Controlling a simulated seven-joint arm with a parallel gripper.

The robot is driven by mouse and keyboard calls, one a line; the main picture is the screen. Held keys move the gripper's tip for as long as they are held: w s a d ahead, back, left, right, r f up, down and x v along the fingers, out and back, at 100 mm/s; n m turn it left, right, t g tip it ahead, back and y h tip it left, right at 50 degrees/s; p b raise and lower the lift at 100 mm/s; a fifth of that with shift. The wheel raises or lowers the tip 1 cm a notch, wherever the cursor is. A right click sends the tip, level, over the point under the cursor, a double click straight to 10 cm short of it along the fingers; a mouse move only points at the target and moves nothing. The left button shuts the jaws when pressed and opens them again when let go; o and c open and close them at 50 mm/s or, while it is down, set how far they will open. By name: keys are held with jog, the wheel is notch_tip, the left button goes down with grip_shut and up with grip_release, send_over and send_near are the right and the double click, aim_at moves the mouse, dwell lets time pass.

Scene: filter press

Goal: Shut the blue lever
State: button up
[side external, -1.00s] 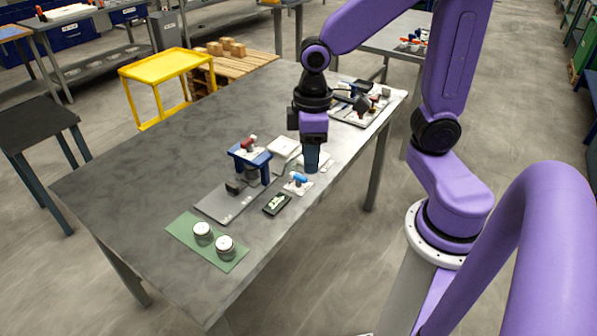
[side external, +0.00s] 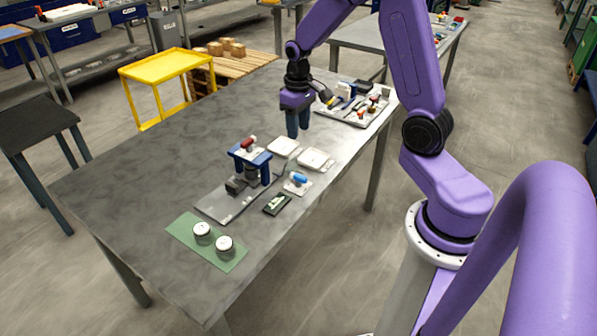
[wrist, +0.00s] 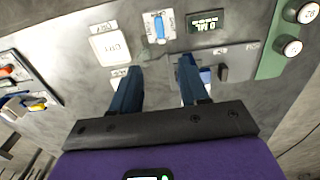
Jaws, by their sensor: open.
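The blue lever (side external: 298,177) sits on a small white plate at the table's near right side. In the wrist view the lever (wrist: 159,27) lies ahead of my fingertips, lengthwise up and down the picture; the plate's lettering is too small to read surely. My gripper (side external: 297,134) is above the table, beyond the white trays and apart from the lever. In the wrist view my gripper (wrist: 160,66) has its two blue fingers spread with nothing between them.
A blue-framed press (side external: 266,160) with a red handle stands left of the lever. A dark display (side external: 277,203) lies in front. White trays (side external: 312,158) lie behind the lever. A green mat (side external: 190,240) holds two jars. A tool tray (side external: 342,116) is at the far right.

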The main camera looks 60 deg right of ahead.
aim_at(298, 175)
notch_tip(298, 175, down, 16)
dwell(0.6)
grip_shut()
